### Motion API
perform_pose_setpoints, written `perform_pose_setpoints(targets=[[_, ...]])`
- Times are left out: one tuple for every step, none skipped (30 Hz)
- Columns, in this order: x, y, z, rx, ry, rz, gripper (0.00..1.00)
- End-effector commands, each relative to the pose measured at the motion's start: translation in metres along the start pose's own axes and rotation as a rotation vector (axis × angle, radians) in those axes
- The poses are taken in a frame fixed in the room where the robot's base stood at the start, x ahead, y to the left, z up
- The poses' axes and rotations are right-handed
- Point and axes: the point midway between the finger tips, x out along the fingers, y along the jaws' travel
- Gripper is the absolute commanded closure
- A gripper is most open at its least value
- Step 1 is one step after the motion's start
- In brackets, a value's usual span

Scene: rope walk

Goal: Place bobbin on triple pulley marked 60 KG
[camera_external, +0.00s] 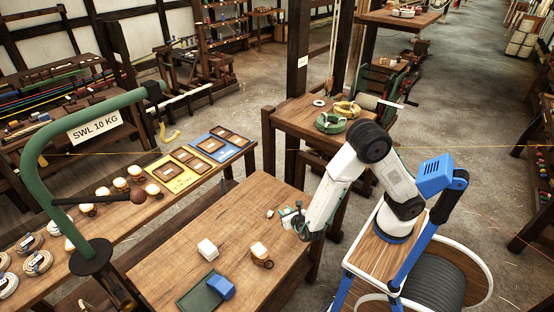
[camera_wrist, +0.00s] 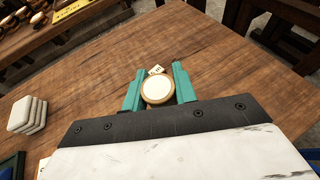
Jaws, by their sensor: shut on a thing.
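My gripper (camera_wrist: 158,90) has its two teal fingers shut on a round thing with a white face and a wooden rim, seemingly the bobbin (camera_wrist: 157,91). In the external view my gripper (camera_external: 293,218) is over the table's right part; the held thing is too small there to make out. A small pale tag (camera_wrist: 156,70) shows just beyond the fingers; its print is unreadable. A white block (camera_external: 207,249) stands mid-table; in the wrist view it looks like a stack of white layers (camera_wrist: 27,115). Another white-topped block (camera_external: 260,252) has a brown ring part. I cannot read 60 KG anywhere.
A green tray (camera_external: 187,301) with a blue block (camera_external: 221,288) is at the table's front. Yellow and blue boards (camera_external: 172,175) lie on the bench behind. The table's middle (camera_external: 235,212) is bare.

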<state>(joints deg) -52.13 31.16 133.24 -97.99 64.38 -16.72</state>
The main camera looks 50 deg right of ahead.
Motion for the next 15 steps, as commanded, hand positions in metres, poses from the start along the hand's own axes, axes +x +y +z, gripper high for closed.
perform_pose_setpoints(targets=[[-0.001, 0.000, 0.002, 0.000, 0.000, 0.001, 0.94], [-0.002, 0.001, 0.002, -0.001, 0.000, 0.003, 0.94], [-0.005, 0.003, 0.001, -0.004, 0.000, 0.011, 0.94], [-0.009, 0.006, 0.000, -0.007, 0.000, 0.019, 0.94], [-0.014, 0.009, -0.001, -0.011, 0.000, 0.031, 0.94], [-0.022, 0.016, -0.003, -0.016, -0.001, 0.051, 0.94], [-0.030, 0.021, -0.005, -0.021, -0.001, 0.070, 0.94], [-0.040, 0.027, -0.008, -0.026, -0.001, 0.088, 0.94], [-0.053, 0.034, -0.011, -0.031, -0.001, 0.114, 0.94], [-0.065, 0.039, -0.014, -0.035, -0.001, 0.132, 0.94], [-0.076, 0.043, -0.017, -0.038, 0.000, 0.148, 0.94], [-0.092, 0.048, -0.021, -0.044, 0.000, 0.169, 0.94], [-0.103, 0.051, -0.024, -0.048, 0.000, 0.182, 0.94], [-0.114, 0.053, -0.027, -0.052, 0.000, 0.195, 0.94], [-0.127, 0.056, -0.030, -0.056, 0.001, 0.209, 0.94]])
